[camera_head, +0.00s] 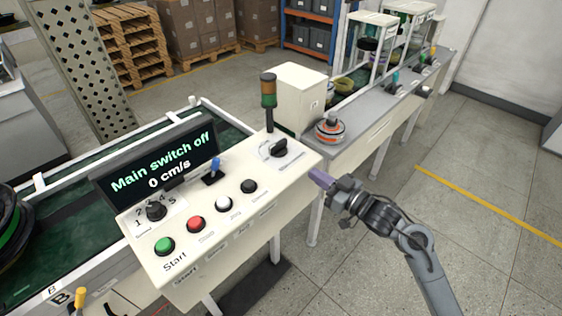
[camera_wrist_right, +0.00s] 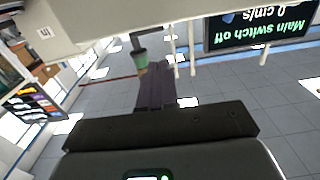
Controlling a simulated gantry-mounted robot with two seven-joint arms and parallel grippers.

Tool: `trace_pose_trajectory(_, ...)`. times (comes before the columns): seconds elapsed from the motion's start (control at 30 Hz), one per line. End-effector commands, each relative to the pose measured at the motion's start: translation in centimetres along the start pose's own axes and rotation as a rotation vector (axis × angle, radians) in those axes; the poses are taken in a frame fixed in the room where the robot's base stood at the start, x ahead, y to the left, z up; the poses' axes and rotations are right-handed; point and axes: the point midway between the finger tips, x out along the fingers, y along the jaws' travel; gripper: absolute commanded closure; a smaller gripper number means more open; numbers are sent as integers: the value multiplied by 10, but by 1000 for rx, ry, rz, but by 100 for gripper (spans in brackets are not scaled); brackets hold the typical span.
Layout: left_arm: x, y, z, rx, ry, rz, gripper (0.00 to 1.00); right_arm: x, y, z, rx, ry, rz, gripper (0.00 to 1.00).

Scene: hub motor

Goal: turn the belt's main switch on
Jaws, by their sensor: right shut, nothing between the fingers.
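The main switch (camera_head: 277,149) is a black rotary knob on a white plate at the right end of the white control panel (camera_head: 252,207) in the head view. The display (camera_head: 160,160) reads "Main switch off" and "0 cm/s"; it also shows upside down in the right wrist view (camera_wrist_right: 262,26). My right gripper (camera_head: 318,178) is shut and empty, just off the panel's right edge, to the right of and below the switch and apart from it. Its purple fingers (camera_wrist_right: 154,88) show in the wrist view. My left gripper is not in view.
The panel carries a green button (camera_head: 165,246), a red button (camera_head: 195,224), a white button (camera_head: 223,204), a black button (camera_head: 249,186), a blue-tipped lever (camera_head: 213,170) and a numbered knob (camera_head: 156,211). A signal lamp (camera_head: 268,92) stands behind the switch. Floor at right is free.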

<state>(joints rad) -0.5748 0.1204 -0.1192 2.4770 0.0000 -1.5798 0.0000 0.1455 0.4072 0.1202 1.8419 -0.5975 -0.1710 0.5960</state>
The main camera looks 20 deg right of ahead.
Motion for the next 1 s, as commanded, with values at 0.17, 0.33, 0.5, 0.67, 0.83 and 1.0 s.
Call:
trace_pose_trajectory(0.17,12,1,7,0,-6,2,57,-2,6,9,-16,-2,6,100)
trace_pose_trajectory(0.33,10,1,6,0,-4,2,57,-2,6,8,-17,-2,6,100)
trace_pose_trajectory(0.5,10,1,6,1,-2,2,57,-2,6,8,-17,-2,7,100)
trace_pose_trajectory(0.67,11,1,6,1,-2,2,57,2,6,8,-16,0,7,100)
trace_pose_trajectory(0.83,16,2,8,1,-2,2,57,18,6,9,-16,0,7,100)
trace_pose_trajectory(1.0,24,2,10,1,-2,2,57,47,7,9,-15,2,7,100)
